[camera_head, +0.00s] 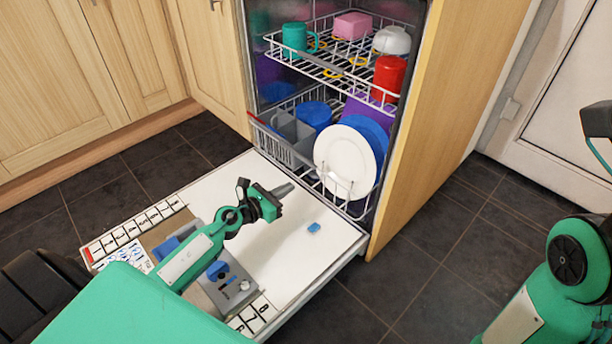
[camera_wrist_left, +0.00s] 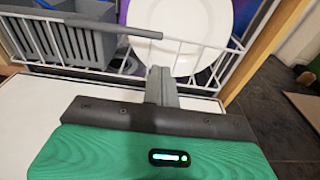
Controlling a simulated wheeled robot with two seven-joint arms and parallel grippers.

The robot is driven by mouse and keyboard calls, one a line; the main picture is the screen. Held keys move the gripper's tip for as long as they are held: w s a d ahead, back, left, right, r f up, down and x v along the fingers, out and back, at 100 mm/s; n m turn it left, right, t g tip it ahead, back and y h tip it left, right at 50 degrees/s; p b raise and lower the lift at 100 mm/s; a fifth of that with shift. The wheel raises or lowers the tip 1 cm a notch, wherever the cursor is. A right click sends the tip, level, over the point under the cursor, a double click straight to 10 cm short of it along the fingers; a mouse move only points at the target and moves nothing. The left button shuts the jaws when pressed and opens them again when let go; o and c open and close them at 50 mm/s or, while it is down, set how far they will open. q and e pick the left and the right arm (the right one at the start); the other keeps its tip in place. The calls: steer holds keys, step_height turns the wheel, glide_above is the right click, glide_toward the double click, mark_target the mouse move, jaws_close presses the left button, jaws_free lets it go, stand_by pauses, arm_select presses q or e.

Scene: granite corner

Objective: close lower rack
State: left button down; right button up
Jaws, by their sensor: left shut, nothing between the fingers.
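The lower rack (camera_head: 273,149) is a white wire basket in the open dishwasher, its front close to the hinge end of the lowered door (camera_head: 318,262). It holds a white plate (camera_head: 343,160), blue plates and a grey cutlery basket (camera_head: 291,131). In the left wrist view the rack's front wires (camera_wrist_left: 196,75) run across the top, with the plate (camera_wrist_left: 185,30) behind. My left gripper (camera_head: 284,190) is over the door, just in front of the rack. Its fingers (camera_wrist_left: 160,85) are together and empty, pointing at the rack front; whether they touch it I cannot tell.
A blue tablet (camera_head: 314,227) lies on the door. Wooden cabinets (camera_head: 90,70) stand left; dark tiled floor is clear on the right.

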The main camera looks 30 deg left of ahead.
arm_select(q)
glide_toward(336, 154)
steer(key=s, duration=0.2)
steer(key=s+a+f, duration=0.1)
steer(key=shift+s+f+b, duration=0.1)
steer(key=shift+s+b, duration=0.05)
steer(key=shift+b, duration=0.15)
steer(key=x, duration=0.6)
steer(key=r+x, duration=0.1)
steer(key=x, duration=0.1)
steer(key=shift+w+d+b, duration=0.15)
steer(key=shift+w+b, duration=0.2)
steer(key=shift+w, duration=0.35)
steer(key=shift+r, duration=0.2)
